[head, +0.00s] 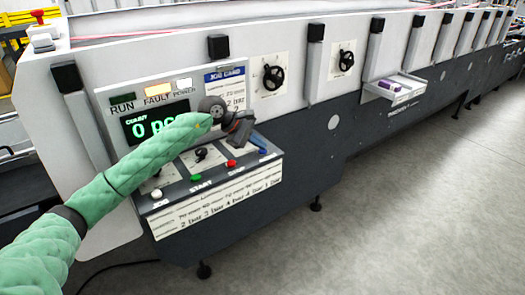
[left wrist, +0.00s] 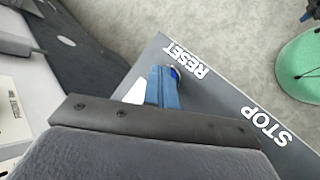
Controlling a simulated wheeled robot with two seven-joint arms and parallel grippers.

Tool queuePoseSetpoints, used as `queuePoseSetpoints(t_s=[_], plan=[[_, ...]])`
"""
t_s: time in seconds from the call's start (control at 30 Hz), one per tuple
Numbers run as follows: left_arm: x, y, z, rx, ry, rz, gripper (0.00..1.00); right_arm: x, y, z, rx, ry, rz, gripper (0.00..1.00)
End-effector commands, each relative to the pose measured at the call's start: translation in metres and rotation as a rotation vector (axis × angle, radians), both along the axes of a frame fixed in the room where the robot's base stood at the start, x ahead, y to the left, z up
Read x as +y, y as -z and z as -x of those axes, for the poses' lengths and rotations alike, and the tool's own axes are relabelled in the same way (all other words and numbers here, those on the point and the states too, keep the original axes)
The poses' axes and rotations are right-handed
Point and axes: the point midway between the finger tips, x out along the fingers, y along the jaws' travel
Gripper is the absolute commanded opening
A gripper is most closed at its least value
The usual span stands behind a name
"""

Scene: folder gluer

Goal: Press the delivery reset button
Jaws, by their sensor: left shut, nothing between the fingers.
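The blue reset button (head: 262,151) sits at the right end of the sloped control panel (head: 170,207). In the left wrist view the reset button (left wrist: 174,72) is partly hidden behind my fingertips, beside the white RESET label (left wrist: 188,62). My left gripper (head: 256,141) reaches over the panel from the left. In the left wrist view its blue fingers (left wrist: 165,88) are shut, with nothing between them. The tips are at or very close to the button; I cannot tell whether they touch it.
A red button (head: 231,162), a green button (head: 195,177) and a white button (head: 156,194) lie left along the panel. A lit counter display (head: 140,127) stands behind my arm. A small shelf (head: 394,91) juts out farther right. The floor (head: 420,210) in front is clear.

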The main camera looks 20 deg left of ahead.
Motion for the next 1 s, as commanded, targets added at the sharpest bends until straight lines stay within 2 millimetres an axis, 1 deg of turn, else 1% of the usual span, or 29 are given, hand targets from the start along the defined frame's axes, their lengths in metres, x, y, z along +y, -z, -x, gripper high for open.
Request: queuePoseSetpoints(t_s=[0.43, 0.73, 1.0], plan=[[0.0, 0.005, 0.0002, 0.002, 0.0, -0.001, 0.0, 0.0, 0.005, 0.0, 0.0, 0.0, 0.0, 0.0], [0.0001, 0.0046, 0.0003, 0.002, 0.0, -0.001, 0.0, 0.0, 0.0045, 0.0, 0.0, 0.0, 0.0, 0.0], [0.0003, -0.0037, -0.0001, 0.001, 0.0, -0.001, 0.0, 0.0, 0.006, 0.0, 0.0, 0.0, 0.0, 0.0]])
